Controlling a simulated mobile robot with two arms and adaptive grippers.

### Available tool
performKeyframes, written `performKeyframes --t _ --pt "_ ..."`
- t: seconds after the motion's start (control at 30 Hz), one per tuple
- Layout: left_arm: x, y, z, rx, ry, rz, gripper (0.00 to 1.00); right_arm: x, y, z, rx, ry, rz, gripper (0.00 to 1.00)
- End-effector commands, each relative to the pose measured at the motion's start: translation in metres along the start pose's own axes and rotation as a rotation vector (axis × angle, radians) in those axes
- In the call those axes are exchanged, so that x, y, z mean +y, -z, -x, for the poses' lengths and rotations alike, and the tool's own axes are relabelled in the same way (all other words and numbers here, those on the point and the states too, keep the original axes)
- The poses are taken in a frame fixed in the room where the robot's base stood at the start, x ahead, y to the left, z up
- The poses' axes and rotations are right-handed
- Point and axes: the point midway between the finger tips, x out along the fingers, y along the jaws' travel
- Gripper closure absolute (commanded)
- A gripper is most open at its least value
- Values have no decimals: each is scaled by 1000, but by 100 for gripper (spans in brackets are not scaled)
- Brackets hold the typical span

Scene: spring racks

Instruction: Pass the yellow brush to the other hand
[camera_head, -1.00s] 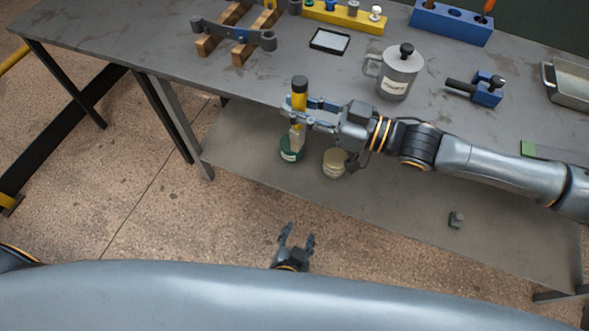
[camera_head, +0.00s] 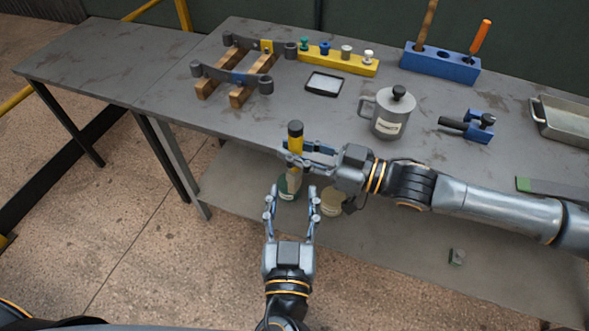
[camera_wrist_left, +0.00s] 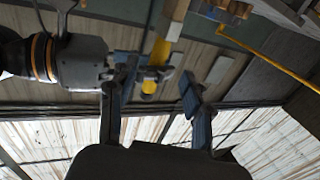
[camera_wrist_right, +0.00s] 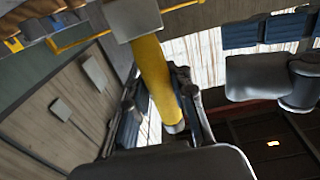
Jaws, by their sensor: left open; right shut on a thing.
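The yellow brush (camera_head: 295,143) has a black end on top and a pale lower part. It stands upright in my right gripper (camera_head: 312,152), which is shut on it in front of the bench edge. My left gripper (camera_head: 291,191) is open and empty just below the brush, fingers pointing up toward it. In the left wrist view the brush (camera_wrist_left: 161,48) shows between and beyond my open left fingers, with the right gripper (camera_wrist_left: 145,68) across it. In the right wrist view the yellow handle (camera_wrist_right: 155,80) runs between my right fingers; part of it is hidden.
On the bench (camera_head: 200,133) stand a grey lidded mug (camera_head: 390,117), a blue clamp-like tool (camera_head: 478,127), a black-framed tray (camera_head: 324,84), a yellow rack (camera_head: 340,63) and a blue holder (camera_head: 440,65). Jars (camera_head: 333,203) sit on the lower shelf (camera_head: 390,235), behind my grippers.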

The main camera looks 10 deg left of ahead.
Motion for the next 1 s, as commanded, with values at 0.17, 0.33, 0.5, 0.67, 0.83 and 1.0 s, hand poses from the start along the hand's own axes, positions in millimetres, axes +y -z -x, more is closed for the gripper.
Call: performKeyframes --t 0.17,0.33,0.5,0.67,0.83,1.0 --pt "0 1 -37 4 2 -1 50 0 0 0 1 0 0 100" --pt "1 1 -65 3 -1 -1 50 0 0 0 1 0 0 100" --pt "1 0 -82 1 -2 -3 50 0 0 0 1 0 0 100" --pt "0 0 -88 0 -2 -2 50 0 0 0 1 0 0 100" --pt "0 -1 -88 -1 -2 -2 50 0 0 0 1 0 0 100" --pt "0 -1 -88 -1 -2 -2 73 0 0 0 1 0 0 100"
